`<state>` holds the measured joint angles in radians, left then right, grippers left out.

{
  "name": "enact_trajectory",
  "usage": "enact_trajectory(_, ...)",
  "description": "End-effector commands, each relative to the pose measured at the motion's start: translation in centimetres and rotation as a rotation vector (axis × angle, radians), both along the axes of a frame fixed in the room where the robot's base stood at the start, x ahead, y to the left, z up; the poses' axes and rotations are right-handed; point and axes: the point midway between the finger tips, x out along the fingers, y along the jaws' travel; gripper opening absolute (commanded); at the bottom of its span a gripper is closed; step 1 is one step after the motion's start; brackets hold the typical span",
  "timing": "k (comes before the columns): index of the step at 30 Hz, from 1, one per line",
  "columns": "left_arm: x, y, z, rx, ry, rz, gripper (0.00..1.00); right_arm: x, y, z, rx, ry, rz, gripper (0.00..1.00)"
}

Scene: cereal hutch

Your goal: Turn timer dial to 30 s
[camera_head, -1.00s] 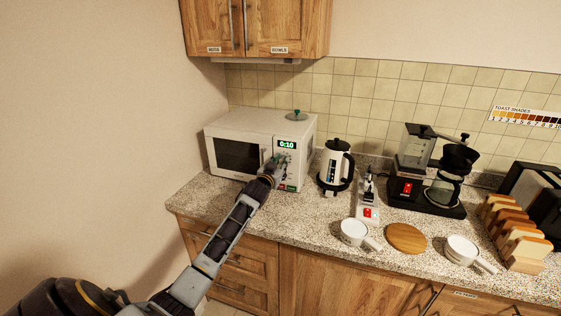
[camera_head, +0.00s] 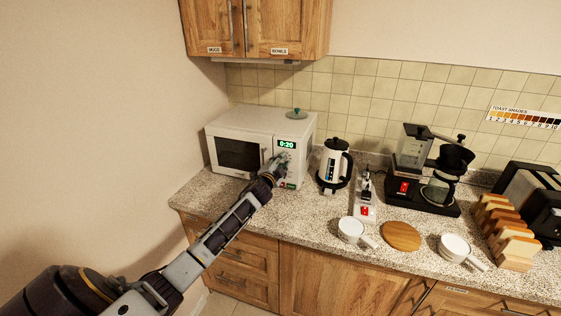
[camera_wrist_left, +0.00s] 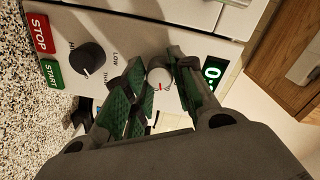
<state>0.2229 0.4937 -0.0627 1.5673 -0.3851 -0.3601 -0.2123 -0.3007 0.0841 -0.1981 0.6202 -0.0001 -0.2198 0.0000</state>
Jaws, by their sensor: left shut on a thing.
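The white microwave (camera_head: 262,122) stands at the left end of the counter, and its green display (camera_head: 286,144) reads 0:20. My left gripper (camera_head: 280,165) is at its control panel. In the left wrist view the gripper's two green-padded fingers (camera_wrist_left: 160,82) are closed around the light timer dial (camera_wrist_left: 159,76), which carries a small red mark. A dark power knob (camera_wrist_left: 87,58) sits beside it, apart from the fingers. The display (camera_wrist_left: 212,75) is partly cut off behind a finger there. My right gripper is not in view.
The red STOP (camera_wrist_left: 38,32) and green START (camera_wrist_left: 51,74) buttons lie beyond the dark knob. A white kettle (camera_head: 333,165) stands close right of the microwave. A coffee machine (camera_head: 428,165), cups (camera_head: 351,229) and a bread rack (camera_head: 512,232) are farther right.

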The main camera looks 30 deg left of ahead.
Motion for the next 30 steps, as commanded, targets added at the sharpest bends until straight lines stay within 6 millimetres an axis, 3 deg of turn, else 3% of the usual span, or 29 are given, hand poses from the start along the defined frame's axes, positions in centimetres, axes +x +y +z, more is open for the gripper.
enact_trajectory(12,0.02,-0.02,0.01,0.247,0.061,0.001,0.02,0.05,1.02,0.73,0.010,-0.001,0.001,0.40)
enact_trajectory(29,0.01,-0.02,-0.04,0.286,0.069,0.000,0.02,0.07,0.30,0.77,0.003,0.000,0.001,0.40)
enact_trajectory(30,0.01,-0.03,-0.03,0.286,0.069,0.000,0.29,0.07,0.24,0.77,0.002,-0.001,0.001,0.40)
